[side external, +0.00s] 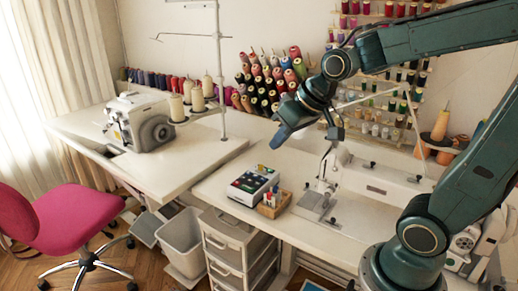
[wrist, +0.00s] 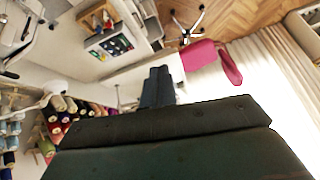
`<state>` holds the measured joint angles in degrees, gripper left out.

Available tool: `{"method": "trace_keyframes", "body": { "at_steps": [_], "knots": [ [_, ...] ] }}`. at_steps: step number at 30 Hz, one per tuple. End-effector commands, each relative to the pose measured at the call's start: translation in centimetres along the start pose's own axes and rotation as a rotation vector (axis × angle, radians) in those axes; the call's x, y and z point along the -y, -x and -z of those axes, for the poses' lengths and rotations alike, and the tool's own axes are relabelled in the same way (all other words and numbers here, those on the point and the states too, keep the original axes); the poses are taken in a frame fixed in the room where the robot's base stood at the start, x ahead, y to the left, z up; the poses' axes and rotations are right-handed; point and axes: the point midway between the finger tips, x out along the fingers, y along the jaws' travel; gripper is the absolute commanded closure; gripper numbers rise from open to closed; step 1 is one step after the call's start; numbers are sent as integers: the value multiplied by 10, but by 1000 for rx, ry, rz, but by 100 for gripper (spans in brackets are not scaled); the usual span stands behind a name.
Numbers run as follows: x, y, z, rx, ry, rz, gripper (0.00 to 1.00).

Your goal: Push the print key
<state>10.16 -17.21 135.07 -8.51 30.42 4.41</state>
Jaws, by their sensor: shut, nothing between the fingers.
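A small device with a light body and a dark panel of coloured keys (side external: 252,184) sits on the near white table, close to its left edge. It also shows in the wrist view (wrist: 110,45), at the upper left. Which of its keys is the print key is too small to tell. My gripper (side external: 279,142) hangs in the air above and behind the device, apart from it, pointing down and left. In the wrist view its fingers (wrist: 158,78) are together and empty.
A small wooden box of tools (side external: 273,204) stands right beside the device. A sewing machine (side external: 325,180) is to the right. Thread spools (side external: 270,80) crowd the rear wall. A second table with another machine (side external: 140,122) is at left; a pink chair (side external: 65,218) stands below it.

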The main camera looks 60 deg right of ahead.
Motion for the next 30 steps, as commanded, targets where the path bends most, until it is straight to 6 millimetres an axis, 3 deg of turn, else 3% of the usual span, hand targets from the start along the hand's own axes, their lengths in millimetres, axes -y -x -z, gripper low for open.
{"method": "trace_keyframes", "body": {
  "at_steps": [15,30],
  "knots": [
    [-32,-81,54,-51,-155,48,100],
    [-80,-165,82,-118,-341,97,100]
  ]
}}
